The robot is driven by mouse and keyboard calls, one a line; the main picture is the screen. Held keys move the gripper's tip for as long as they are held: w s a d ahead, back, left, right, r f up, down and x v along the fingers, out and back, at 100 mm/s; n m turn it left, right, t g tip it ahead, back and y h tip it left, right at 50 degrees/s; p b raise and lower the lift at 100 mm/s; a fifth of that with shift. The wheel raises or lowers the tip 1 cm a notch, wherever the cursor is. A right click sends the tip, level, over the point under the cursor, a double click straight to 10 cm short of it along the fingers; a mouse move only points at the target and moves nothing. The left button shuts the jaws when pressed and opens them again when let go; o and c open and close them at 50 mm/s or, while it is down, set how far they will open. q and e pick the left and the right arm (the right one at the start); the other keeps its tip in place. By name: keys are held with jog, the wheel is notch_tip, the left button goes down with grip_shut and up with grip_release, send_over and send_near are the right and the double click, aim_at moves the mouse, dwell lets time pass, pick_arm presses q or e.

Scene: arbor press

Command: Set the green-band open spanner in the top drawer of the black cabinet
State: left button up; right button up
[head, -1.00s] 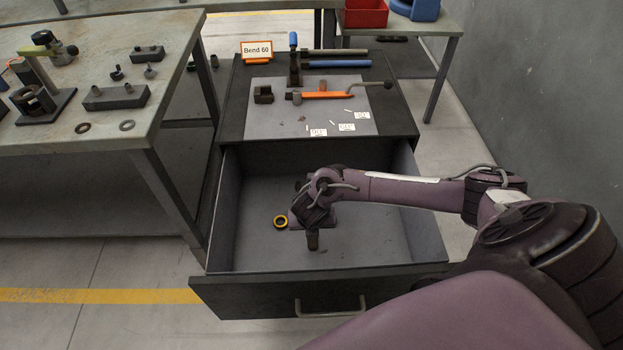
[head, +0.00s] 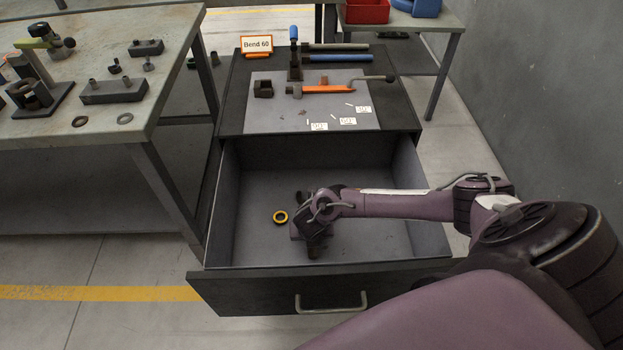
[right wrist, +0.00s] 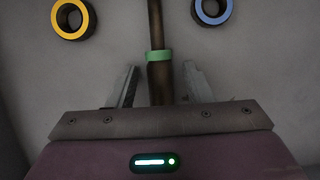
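The black cabinet (head: 232,118) stands in the middle of the head view, and its top drawer (head: 258,245) is pulled open. My right gripper (head: 311,240) reaches down into the drawer, left of its middle. In the right wrist view, the green-band open spanner (right wrist: 159,82) runs between the fingers of my right gripper (right wrist: 159,70), with its green band near the fingertips. A gap shows on each side of the handle, so the fingers are open around it. The spanner's far end is out of that view, and my arm mostly hides it in the head view. My left gripper is not in view.
A yellow ring (head: 280,217) lies on the drawer floor left of my gripper. A blue ring (right wrist: 212,10) shows in the right wrist view. An orange-handled tool (head: 328,89) and others lie on the cabinet top. A workbench (head: 60,125) stands left. The drawer's right side is clear.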

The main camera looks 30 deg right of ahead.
jog(key=shift+r, duration=0.1)
jog(key=p+v, duration=0.3)
jog(key=v, duration=0.9)
